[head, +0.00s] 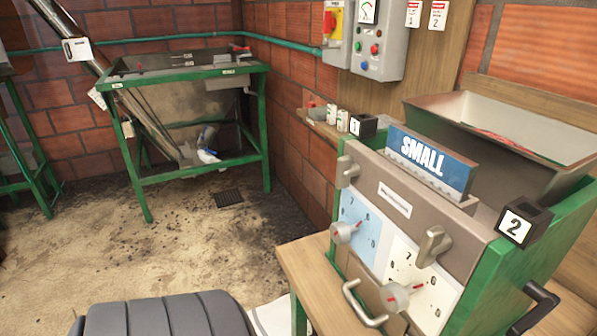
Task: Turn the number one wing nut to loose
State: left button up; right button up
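The pulper (415,215) stands at the right on a wooden bench, with a green frame and a grey front plate. A black block marked 1 (362,126) is on its left end, and one marked 2 (524,223) is on its right. A grey metal wing nut (347,171) sits on the front plate below block 1. A second grey wing nut (432,246) sits nearer block 2. I cannot read any loose or tight marking beside them. Neither of my grippers is in view.
Below the wing nuts are two dial knobs with red pointers (345,232) (402,295), and a metal handle (361,304). A blue SMALL sign (430,162) stands before the hopper (500,125). A green-framed tank (190,95) stands at the back left.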

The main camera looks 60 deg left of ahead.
aim_at(346, 170)
jog(key=u, duration=1.75)
